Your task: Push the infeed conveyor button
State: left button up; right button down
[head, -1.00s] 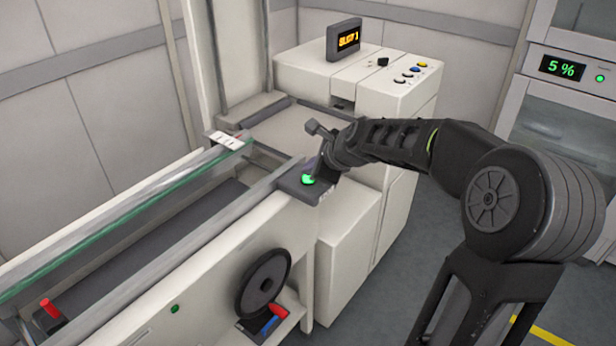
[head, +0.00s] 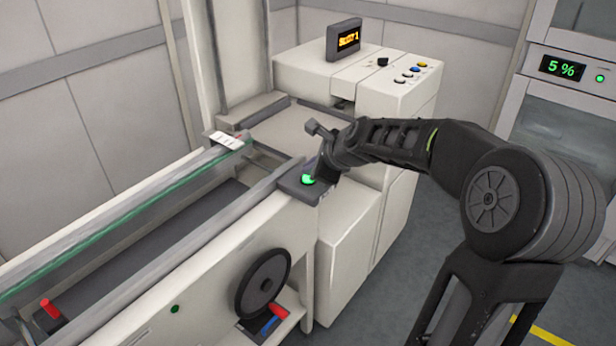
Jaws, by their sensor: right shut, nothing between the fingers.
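The green lit button (head: 308,180) sits on a small dark box (head: 296,192) at the near right corner of the conveyor (head: 190,257). My right gripper (head: 315,172) is shut and empty, pointing down at the button from above. Its fingertips are at the button's upper edge; I cannot tell whether they touch or press it. The gripper hides part of the box behind the button. My left gripper is not in view.
A white machine (head: 365,85) with a small orange-lettered display (head: 344,40) and several coloured buttons stands behind the conveyor. A black handwheel (head: 264,283) is on the conveyor's front. A cabinet (head: 570,95) showing 5 % stands at right; grey floor lies between.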

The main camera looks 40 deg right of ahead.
jog(key=shift+f, duration=0.15)
jog(key=shift+f, duration=0.3)
dwell(0.3)
jog(key=shift+r+p, duration=0.4)
jog(key=shift+r, duration=0.05)
notch_tip(320, 180, up, 6)
jog(key=p, duration=0.6)
jog(key=shift+r+p, duration=0.1)
jog(key=shift+p, duration=0.25)
jog(key=shift+s, duration=0.1)
